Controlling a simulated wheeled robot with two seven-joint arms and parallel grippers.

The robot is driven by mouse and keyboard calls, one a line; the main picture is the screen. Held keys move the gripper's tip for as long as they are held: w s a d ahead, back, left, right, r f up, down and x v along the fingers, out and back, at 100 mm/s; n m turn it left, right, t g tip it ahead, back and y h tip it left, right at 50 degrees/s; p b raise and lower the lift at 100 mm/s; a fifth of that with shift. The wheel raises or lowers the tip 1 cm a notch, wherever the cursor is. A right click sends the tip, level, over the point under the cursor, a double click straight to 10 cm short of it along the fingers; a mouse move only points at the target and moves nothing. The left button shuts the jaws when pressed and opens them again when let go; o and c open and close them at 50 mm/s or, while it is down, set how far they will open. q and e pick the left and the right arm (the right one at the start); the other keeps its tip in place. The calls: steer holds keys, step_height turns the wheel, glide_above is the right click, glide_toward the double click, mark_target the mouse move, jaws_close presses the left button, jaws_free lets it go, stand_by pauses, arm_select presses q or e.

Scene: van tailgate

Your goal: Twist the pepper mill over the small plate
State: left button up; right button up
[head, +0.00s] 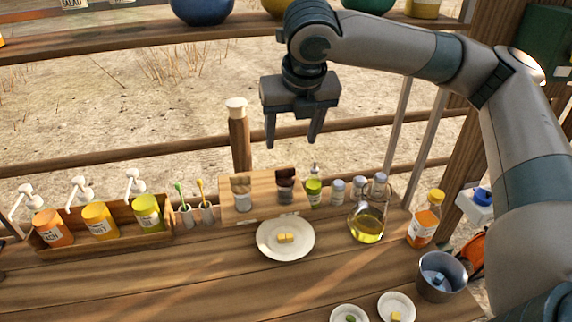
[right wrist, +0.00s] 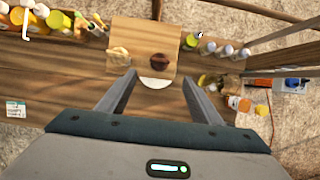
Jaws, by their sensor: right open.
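Two mills stand side by side at the wooden board at the table's back: one with a dark brown top (head: 286,184) and one with a light wood top (head: 241,192). Both tops also show in the right wrist view, dark (right wrist: 190,62) and light (right wrist: 118,57). No label tells which is the pepper mill. A white plate (head: 264,247) with yellow pieces lies in front of them. Two smaller white dishes, one with a green piece (head: 337,316) and one with a yellow piece (head: 384,308), are at the front. My right gripper (head: 291,138) is open and empty, above the mills. My left gripper is out of view.
Right of the mills stand a green bottle (head: 314,192), several shakers, an oil flask (head: 367,222) and an orange bottle (head: 425,222). A metal cup (head: 443,283) is at the front right. A jar rack (head: 100,246) is on the left.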

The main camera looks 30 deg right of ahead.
mark_target(286, 169)
steer(key=p+x, duration=0.2)
steer(key=x, duration=1.1)
steer(key=shift+f+p, duration=0.1)
steer(key=shift+p, duration=0.2)
steer(key=c, duration=1.1)
